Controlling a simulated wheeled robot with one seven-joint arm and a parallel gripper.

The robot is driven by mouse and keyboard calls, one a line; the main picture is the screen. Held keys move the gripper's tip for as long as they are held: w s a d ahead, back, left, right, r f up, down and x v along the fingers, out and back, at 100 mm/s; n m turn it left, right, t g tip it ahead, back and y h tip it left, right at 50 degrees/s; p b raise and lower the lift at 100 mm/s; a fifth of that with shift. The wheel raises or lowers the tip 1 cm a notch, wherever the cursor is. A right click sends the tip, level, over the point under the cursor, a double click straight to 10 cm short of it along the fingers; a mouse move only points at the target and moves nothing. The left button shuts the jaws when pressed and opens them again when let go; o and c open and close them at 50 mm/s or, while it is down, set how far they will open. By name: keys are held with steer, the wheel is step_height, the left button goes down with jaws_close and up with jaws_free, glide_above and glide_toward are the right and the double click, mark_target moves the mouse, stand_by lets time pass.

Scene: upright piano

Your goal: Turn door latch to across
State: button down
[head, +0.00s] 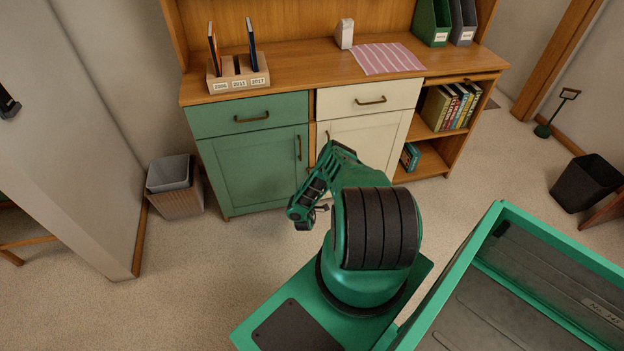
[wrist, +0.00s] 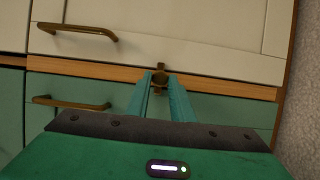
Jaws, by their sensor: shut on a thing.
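The door latch (wrist: 160,78) is a small brass turn piece on the wooden strip between the cream door (wrist: 185,30) and the green door (wrist: 110,92). In the wrist view its short bar stands upright in the picture, crosswise to the strip, though its lower part is partly hidden. My gripper (wrist: 160,87) is shut on the latch, with one teal finger on each side of it. In the head view my arm covers the latch and my fingers. The green door (head: 252,172) and cream door (head: 365,143) both look closed.
Brass door handles on the cream door (wrist: 73,31) and green door (wrist: 70,103) stick out near my gripper. A bin (head: 174,187) stands left of the cabinet. Open shelves (head: 430,160) with books are at right. Carpet in front is clear.

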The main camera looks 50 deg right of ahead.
steer(key=shift+s+a+f, duration=0.1)
steer(key=shift+f, duration=0.1)
stand_by(0.3)
steer(key=c, duration=1.7)
jaws_free()
steer(key=shift+o, duration=0.6)
steer(key=v, duration=1)
steer(key=shift+a, duration=0.25)
steer(key=shift+s, duration=0.15)
